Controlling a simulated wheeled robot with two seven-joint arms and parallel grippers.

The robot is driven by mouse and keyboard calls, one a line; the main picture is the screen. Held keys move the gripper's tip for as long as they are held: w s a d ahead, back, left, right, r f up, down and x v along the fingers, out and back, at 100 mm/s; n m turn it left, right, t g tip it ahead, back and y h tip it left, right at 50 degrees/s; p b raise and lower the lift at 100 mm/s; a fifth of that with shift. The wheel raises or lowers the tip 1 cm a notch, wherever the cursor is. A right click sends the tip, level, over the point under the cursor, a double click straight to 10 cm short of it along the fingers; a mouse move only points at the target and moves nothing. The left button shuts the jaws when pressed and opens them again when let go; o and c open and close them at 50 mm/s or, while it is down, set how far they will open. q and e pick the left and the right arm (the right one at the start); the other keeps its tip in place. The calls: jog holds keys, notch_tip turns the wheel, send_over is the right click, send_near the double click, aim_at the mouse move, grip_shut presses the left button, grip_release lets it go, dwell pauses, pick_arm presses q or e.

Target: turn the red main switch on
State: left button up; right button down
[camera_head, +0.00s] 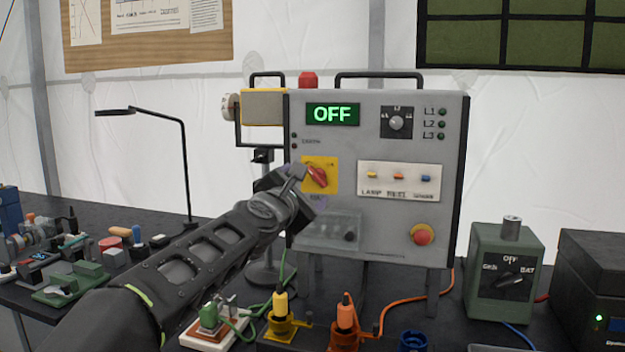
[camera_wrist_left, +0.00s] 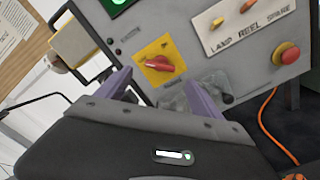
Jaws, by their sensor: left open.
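The red main switch (camera_head: 317,176) is a rotary knob on a yellow plate (camera_head: 333,184) on the grey panel (camera_head: 380,240). The knob lies tilted, from upper left to lower right in the head view. I cannot tell whether a finger touches the knob. My right gripper is not in view.
A red mushroom button (camera_head: 422,235) sits at the panel's lower right, and a row of small toggles (camera_head: 398,176) above it. Plugs with cables (camera_head: 345,312) stand in front of the panel. A green selector box (camera_head: 505,270) stands to the right, a lamp (camera_head: 185,150) to the left.

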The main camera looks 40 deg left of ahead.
aim_at(315, 178)
pick_arm(q)
jog(key=p+x, duration=0.1)
jog(key=x, duration=0.3)
jog(key=shift+w+r+p, duration=0.1)
jog(key=shift+w+p, duration=0.05)
jog(key=shift+p, duration=0.15)
jog(key=shift+w+a, duration=0.3)
jog(key=shift+w, duration=0.35)
jog(key=shift+c, duration=0.5)
jog(key=c, duration=1.3)
